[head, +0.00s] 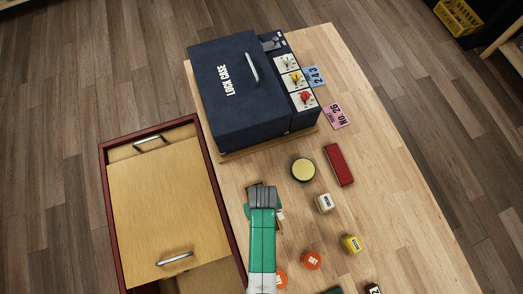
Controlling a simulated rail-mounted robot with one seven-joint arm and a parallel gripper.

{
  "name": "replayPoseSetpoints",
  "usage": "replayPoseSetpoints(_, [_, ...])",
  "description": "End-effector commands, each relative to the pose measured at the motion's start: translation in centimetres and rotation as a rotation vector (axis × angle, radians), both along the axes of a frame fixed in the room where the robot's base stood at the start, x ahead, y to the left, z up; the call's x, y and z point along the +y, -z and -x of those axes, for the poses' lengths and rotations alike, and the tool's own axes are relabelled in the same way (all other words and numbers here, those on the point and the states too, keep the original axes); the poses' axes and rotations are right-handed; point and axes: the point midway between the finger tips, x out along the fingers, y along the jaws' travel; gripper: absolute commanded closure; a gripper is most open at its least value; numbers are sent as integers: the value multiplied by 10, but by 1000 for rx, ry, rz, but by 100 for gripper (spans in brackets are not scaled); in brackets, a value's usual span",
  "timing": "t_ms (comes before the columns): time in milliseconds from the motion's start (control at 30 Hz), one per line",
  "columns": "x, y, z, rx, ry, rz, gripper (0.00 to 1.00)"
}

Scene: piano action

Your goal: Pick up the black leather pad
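I cannot pick out a black leather pad for certain in the head view. My gripper (262,197) is over the table's left side, seen from above and behind, with my arm reaching up from the bottom edge. Its fingers are not clearly visible, so I cannot tell whether it is open or shut. A small brown-edged thing (252,187) shows beside it, mostly hidden by it. Two dark pieces are cut off at the bottom edge: one dark green (334,291) and one black with a white mark (373,289).
A dark blue lock case (235,90) stands at the back of the wooden table (395,200). A red-rimmed box (104,185) with a wooden panel lies left. A red block (339,165), round tin (303,170), white block (324,203), yellow block (350,244) and orange discs (312,260) lie right.

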Motion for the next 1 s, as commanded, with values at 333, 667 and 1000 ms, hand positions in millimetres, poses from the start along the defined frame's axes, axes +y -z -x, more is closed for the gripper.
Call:
replayPoseSetpoints(333, [0, 13, 0, -2, 0, -1, 26])
replayPoseSetpoints(667, [0, 13, 0, -2, 0, 0, 73])
replayPoseSetpoints(1000, [0, 0, -1, -4, 0, 0, 74])
